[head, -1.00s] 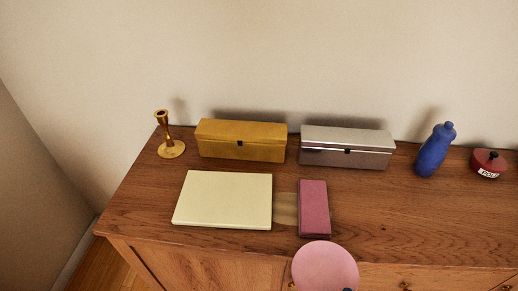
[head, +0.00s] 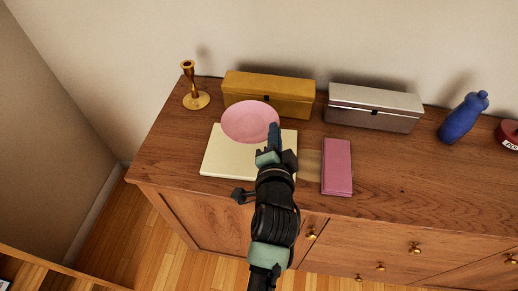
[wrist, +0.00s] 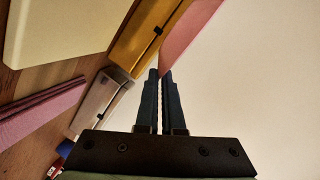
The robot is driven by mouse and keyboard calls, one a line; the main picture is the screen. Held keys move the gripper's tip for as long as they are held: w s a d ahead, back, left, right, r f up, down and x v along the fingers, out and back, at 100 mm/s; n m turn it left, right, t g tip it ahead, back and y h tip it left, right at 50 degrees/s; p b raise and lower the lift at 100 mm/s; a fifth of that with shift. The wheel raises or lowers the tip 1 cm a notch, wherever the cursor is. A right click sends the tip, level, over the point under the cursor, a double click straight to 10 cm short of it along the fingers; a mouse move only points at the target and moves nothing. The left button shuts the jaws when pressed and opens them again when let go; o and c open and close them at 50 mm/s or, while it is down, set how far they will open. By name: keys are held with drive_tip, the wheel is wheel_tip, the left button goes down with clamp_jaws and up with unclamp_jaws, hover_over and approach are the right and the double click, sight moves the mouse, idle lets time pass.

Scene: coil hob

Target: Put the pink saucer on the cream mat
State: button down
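The pink saucer (head: 250,121) is held by its right-hand edge in my gripper (head: 274,132). In the head view it overlaps the back part of the cream mat (head: 228,163) and the lower front of the yellow box. In the wrist view the saucer (wrist: 188,35) rises from between the fingertips (wrist: 160,76), which are close together on its edge. The cream mat (wrist: 55,28) shows at the upper left there, apart from the saucer. The saucer appears raised above the mat; its exact height is unclear. My arm hides the mat's front right corner.
A yellow box (head: 285,98) and a silver box (head: 372,108) stand behind the mat. A brass candlestick (head: 193,88) is at the back left. A pink flat block (head: 337,167) lies right of the mat. A blue bottle (head: 462,118) and red pot (head: 509,134) stand farther right.

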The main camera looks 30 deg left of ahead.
wheel_tip(320, 180, down, 9)
drive_tip(key=shift+b, duration=1.25)
drive_tip(key=c, duration=1.5)
unclamp_jaws()
drive_tip(key=shift+f, duration=0.15)
drive_tip(key=shift+o, duration=0.9)
drive_tip(key=shift+r, duration=0.25)
drive_tip(key=v, duration=1.2)
